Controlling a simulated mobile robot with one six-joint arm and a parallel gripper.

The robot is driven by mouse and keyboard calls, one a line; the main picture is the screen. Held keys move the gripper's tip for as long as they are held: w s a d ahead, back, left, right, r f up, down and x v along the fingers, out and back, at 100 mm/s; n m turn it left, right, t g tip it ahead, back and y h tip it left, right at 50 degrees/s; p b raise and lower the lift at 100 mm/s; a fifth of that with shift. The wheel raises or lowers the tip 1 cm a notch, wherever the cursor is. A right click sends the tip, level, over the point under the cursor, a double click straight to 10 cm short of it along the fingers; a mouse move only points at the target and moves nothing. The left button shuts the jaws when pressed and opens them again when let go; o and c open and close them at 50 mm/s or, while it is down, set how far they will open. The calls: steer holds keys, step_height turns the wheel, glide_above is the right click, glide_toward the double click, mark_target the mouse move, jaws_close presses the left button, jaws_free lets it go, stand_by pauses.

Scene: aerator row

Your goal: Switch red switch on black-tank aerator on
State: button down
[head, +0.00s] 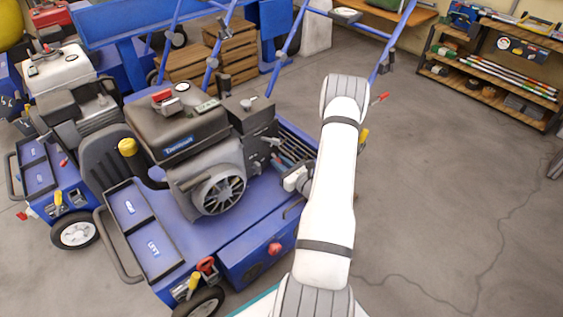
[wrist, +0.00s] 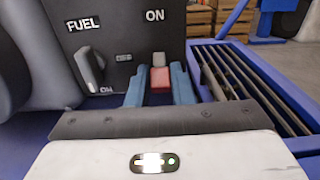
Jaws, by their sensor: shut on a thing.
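The black-tank aerator (head: 172,122) stands in the middle left of the head view, with a blue deck and a black engine. In the wrist view its dark panel (wrist: 112,45) carries a FUEL label, a grey lever and an ON label. The red switch (wrist: 160,77) sits below the ON label, with a grey piece just above it. My gripper (wrist: 158,92) has its blue fingers on either side of the red switch and is shut on it. In the head view my gripper (head: 284,162) reaches the engine's right side; the switch cannot be made out there.
A white-tank aerator (head: 60,68) stands at the left. Slatted vents (wrist: 255,88) lie right of the switch. Blue handle bars (head: 285,48) rise behind the aerator. Wooden crates (head: 205,62) stand behind, and a shelf (head: 495,70) at the far right. The right floor is clear.

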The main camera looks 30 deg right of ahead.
mark_target(274, 155)
steer(key=shift+d+r+g+h+p, duration=0.15)
steer(key=shift+r+g+p, duration=0.3)
steer(key=shift+p, duration=0.45)
steer(key=shift+r+g+h+p, duration=0.15)
steer(key=shift+r+g+p, duration=0.3)
steer(key=shift+p, duration=0.45)
steer(key=shift+r+g+p, duration=0.3)
steer(key=shift+g+p, duration=0.5)
steer(key=shift+p, duration=0.45)
steer(key=g+p, duration=0.2)
steer(key=shift+w+r+p, duration=0.1)
steer(key=shift+r+p, duration=0.3)
steer(key=shift+w+r+g+h+p, duration=0.1)
steer(key=shift+r+g+h+p, duration=0.1)
steer(key=shift+g+p, duration=0.45)
steer(key=shift+w+r+g+h+p, duration=0.1)
steer(key=shift+g+h+p, duration=0.1)
steer(key=shift+g+p, duration=0.4)
steer(key=c, duration=1.3)
jaws_free()
steer(key=shift+f+g, duration=0.1)
steer(key=shift+g, duration=0.15)
